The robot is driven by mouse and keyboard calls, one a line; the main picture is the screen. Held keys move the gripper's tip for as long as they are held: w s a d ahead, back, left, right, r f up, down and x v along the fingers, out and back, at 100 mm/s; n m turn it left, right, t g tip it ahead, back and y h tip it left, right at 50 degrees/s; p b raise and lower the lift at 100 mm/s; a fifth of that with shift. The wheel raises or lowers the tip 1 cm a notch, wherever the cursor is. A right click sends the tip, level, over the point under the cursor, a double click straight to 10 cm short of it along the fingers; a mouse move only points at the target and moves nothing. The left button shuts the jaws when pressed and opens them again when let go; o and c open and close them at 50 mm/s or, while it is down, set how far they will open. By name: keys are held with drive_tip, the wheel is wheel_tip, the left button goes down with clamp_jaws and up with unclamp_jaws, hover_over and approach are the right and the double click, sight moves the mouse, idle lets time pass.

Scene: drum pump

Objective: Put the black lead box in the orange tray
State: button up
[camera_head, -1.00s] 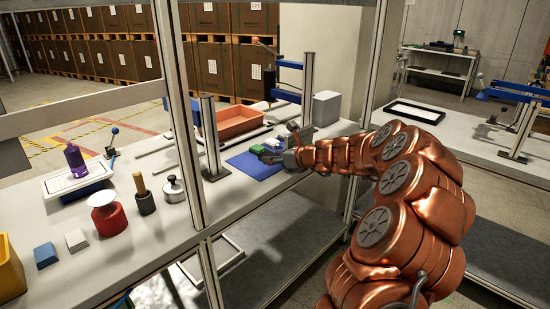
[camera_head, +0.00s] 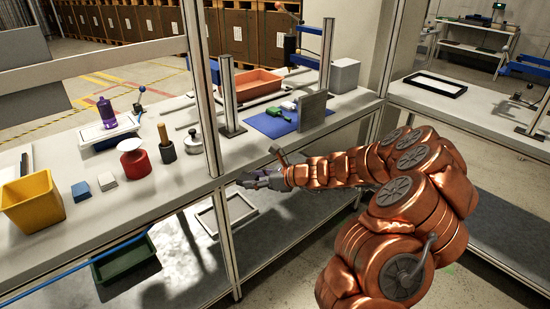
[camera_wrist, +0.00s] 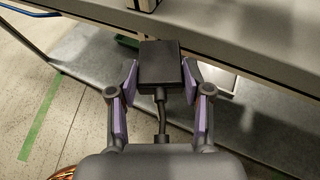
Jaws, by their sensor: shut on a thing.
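The black lead box (camera_wrist: 160,66) is between the two purple-padded fingers of my gripper (camera_wrist: 160,84) in the wrist view, with a dark stem or cable running from it toward the wrist. My gripper is shut on it. In the head view my gripper (camera_head: 258,179) is at the front edge of the bench, and the box is hard to make out there. The orange tray (camera_head: 252,86) is on the back part of the bench, behind an upright post and well away from my gripper. Its inside is only partly visible.
A blue mat (camera_head: 268,126) holds a green item (camera_head: 288,105), and a grey plate (camera_head: 312,110) stands beside it. Frame posts (camera_head: 203,90) rise from the bench. A red-based container (camera_head: 134,160) and a yellow bin (camera_head: 32,201) are at left. A lower shelf (camera_head: 180,265) runs below.

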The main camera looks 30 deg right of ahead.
drive_tip(key=s+a+f+n+g+y, duration=0.2)
drive_tip(key=a+f, duration=0.3)
drive_tip(key=a, duration=0.5)
drive_tip(key=shift+s+f+n+g+y, duration=0.3)
drive_tip(key=shift+s+f+n+y, duration=0.1)
drive_tip(key=shift+n, duration=0.2)
